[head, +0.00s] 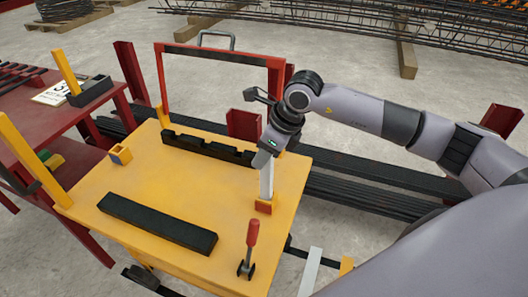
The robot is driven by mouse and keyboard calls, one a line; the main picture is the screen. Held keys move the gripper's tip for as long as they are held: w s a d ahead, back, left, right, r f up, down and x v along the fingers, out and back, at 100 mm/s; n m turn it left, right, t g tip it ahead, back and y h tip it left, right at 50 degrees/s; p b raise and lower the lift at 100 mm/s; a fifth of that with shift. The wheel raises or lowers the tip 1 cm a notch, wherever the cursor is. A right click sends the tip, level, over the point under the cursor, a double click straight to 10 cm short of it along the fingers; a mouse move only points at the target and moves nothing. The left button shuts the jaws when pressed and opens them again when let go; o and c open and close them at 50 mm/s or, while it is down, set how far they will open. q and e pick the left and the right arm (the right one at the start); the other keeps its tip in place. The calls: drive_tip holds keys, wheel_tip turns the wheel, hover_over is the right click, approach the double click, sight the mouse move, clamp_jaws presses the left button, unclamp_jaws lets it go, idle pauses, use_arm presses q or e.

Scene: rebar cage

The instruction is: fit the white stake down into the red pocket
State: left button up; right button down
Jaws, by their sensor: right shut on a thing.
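The white stake (267,184) stands roughly upright near the right edge of the yellow table. My right gripper (266,158) is shut on its upper part, which the gripper hides. The small red pocket (264,208), with an orange upper part, sits on the table directly below the stake. The stake's lower end meets the pocket's top in the head view; I cannot tell how deep it sits, or whether it is inside or just behind the rim. My left gripper is not in view.
A red frame (162,85) rises behind. The table's middle is clear.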

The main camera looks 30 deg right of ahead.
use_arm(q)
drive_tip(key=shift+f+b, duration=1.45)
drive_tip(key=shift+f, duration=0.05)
use_arm(e)
drive_tip(key=shift+f, duration=1.75)
drive_tip(key=c, duration=0.7)
unclamp_jaws()
drive_tip(key=shift+f, duration=0.1)
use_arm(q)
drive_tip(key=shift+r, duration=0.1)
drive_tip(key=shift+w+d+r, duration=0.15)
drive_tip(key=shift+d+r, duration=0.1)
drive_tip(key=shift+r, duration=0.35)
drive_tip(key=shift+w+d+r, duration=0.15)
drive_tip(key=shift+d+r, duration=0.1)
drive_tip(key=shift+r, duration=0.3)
use_arm(e)
drive_tip(key=v, duration=0.7)
